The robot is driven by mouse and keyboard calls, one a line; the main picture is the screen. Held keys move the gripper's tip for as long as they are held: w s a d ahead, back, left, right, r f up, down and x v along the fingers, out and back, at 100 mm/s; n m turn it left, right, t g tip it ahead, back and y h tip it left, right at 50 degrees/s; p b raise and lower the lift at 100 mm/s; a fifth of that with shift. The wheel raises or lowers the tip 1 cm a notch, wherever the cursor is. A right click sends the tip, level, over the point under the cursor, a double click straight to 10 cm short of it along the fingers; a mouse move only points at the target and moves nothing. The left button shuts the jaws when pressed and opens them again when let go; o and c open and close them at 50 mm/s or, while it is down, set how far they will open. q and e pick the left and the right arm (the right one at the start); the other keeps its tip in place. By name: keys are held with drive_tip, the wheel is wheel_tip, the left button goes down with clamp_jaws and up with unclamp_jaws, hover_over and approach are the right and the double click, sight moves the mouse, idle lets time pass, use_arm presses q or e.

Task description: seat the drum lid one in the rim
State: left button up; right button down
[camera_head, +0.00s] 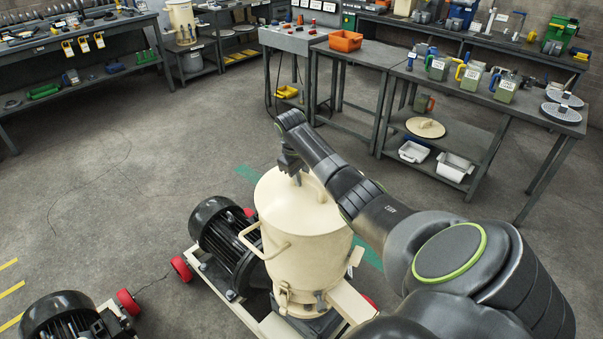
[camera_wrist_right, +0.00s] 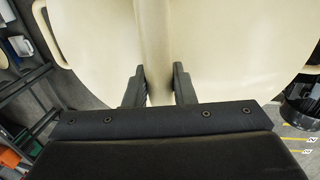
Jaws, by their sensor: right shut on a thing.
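The cream drum (camera_head: 300,255) stands upright on a wheeled base, with a side handle at its left. The cream drum lid one (camera_head: 290,208) is at the drum's top and covers its mouth. My right gripper (camera_head: 292,170) reaches down over it from above. In the right wrist view its fingers (camera_wrist_right: 158,88) are shut on the lid's raised cream grip (camera_wrist_right: 153,40), with the lid face (camera_wrist_right: 220,60) spreading on both sides. I cannot tell whether the lid lies flush in the rim or slightly above it. My left gripper is out of view.
A black motor (camera_head: 225,240) sits close beside the drum at left, and another motor (camera_head: 60,318) is at lower left. Another round cream lid (camera_head: 426,128) lies on a bench's lower shelf at right. The floor at left is mostly clear.

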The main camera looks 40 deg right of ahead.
drive_tip(key=shift+f, duration=0.35)
idle(1.0)
drive_tip(key=c, duration=1.5)
unclamp_jaws()
drive_tip(key=shift+c, duration=0.2)
drive_tip(key=o, duration=0.4)
drive_tip(key=shift+s, duration=0.1)
drive_tip(key=shift+o, duration=1.1)
drive_tip(key=shift+f, duration=0.15)
drive_tip(key=o, duration=0.3)
drive_tip(key=shift+o, duration=0.2)
wheel_tip(320, 180, up, 9)
drive_tip(key=a, duration=0.1)
drive_tip(key=shift+a, duration=0.4)
